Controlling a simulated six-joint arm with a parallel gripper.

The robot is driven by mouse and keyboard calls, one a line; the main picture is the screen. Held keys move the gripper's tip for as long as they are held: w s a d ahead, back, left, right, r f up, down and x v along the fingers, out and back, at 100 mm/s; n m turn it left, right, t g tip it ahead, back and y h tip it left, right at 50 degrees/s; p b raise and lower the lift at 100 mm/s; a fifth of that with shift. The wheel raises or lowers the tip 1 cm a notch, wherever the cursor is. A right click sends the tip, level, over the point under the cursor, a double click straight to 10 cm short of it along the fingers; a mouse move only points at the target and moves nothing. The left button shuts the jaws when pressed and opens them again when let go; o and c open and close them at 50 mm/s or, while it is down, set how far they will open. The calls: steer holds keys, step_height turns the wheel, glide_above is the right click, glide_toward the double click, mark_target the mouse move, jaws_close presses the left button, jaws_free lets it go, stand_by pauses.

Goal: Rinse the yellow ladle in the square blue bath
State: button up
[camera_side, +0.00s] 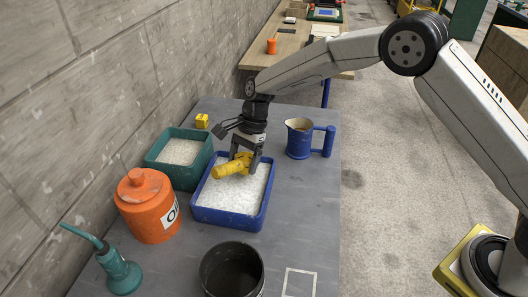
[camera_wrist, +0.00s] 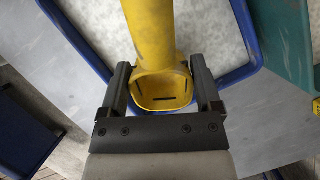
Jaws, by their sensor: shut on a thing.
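The yellow ladle (camera_side: 231,167) is in my gripper (camera_side: 244,159), over the square blue bath (camera_side: 232,224). The bath holds a whitish, speckled filling. In the wrist view my gripper (camera_wrist: 163,82) has one finger on each side of the ladle (camera_wrist: 152,35), around its open, square-looking end. The rest of the ladle extends away over the bath, whose blue rim (camera_wrist: 243,72) shows beside it. I cannot tell whether the ladle touches the filling.
A green bath (camera_side: 181,176) with similar filling stands left of the blue one. An orange canister (camera_side: 148,208), a teal oil can (camera_side: 120,272), a dark bucket (camera_side: 232,272), a blue jug (camera_side: 300,139) and a small yellow block (camera_side: 201,121) stand around.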

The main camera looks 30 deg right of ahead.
mark_target(244, 158)
steer(key=shift+v, duration=2.55)
steer(key=shift+r, duration=2.55)
steer(key=shift+f, duration=0.1)
steer(key=shift+s+d+f+n, duration=0.2)
steer(key=shift+d+n, duration=0.1)
steer(key=shift+d, duration=0.15)
steer(key=s+d+f+n+g+h, duration=0.1)
steer(key=s+d+f+n+h, duration=0.1)
steer(key=s+d+n, duration=0.4)
steer(key=s+d+f+n+g+h, duration=0.2)
steer(key=s+d+f+n, duration=0.3)
steer(key=d, duration=0.6)
steer(key=s+n, duration=0.2)
steer(key=shift+n, duration=0.3)
